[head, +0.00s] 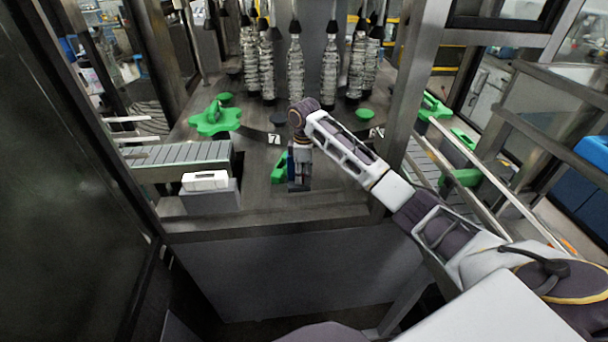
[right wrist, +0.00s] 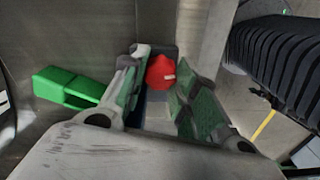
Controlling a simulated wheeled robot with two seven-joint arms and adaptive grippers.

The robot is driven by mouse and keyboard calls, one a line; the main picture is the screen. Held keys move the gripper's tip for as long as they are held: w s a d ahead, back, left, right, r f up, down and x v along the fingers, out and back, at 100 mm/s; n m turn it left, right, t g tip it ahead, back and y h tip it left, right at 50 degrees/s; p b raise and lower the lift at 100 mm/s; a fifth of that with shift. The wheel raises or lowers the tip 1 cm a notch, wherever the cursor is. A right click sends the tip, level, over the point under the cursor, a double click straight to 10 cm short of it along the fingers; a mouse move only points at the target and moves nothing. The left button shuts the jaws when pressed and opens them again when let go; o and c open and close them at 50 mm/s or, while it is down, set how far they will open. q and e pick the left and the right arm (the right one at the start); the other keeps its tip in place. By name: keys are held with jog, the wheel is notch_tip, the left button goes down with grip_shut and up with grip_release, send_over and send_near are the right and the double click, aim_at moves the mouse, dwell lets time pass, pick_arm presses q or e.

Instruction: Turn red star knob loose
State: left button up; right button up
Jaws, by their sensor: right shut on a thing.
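The red star knob (right wrist: 160,71) shows in the right wrist view, between the two fingertips of my right gripper (right wrist: 158,82). The fingers are shut on it, one on each side. In the head view my right gripper (head: 299,178) points down at the front part of the machine deck, and the knob is hidden there. I cannot tell how far the knob is turned. My left gripper is not in view.
A green block (head: 279,167) sits just left of the gripper; it also shows in the right wrist view (right wrist: 70,88). A large green star wheel (head: 215,119) and a slatted conveyor (head: 180,154) stand to the left. A metal post (head: 410,90) rises right of the gripper.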

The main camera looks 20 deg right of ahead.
jog(key=o, duration=1)
notch_tip(320, 180, up, 12)
dwell(0.6)
